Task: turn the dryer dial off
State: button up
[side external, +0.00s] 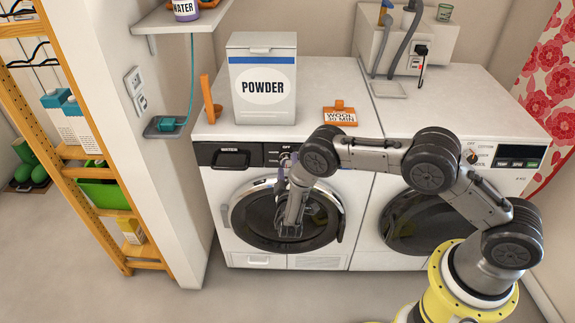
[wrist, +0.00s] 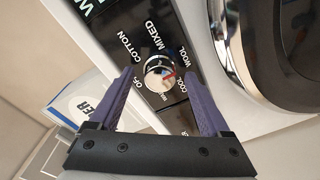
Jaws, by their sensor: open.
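The round silver dial (wrist: 159,72) sits on the black panel (side external: 263,155) of the left front-loading machine. In the wrist view, OFF is at its left, then COTTON, MIXED, WOOL and COOL around it. A red mark on the dial points right, toward the WOOL and COOL side, away from OFF. My gripper (wrist: 160,76) has its purple fingers open, one on each side of the dial, with gaps showing. Whether the tips reach past its face is unclear. In the side view, my gripper (side external: 284,172) is at the panel and the dial is hidden.
A drawer labelled WATER (side external: 231,157) is left of the dial. The round door (side external: 262,214) is below. A POWDER box (side external: 262,85) and an orange WOOL 30 MIN sign (side external: 340,114) stand on top. A second machine (side external: 470,120) adjoins on the right.

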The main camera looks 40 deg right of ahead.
jog(key=shift+w+d, duration=0.45)
jog(key=shift+w, duration=0.05)
grip_shut()
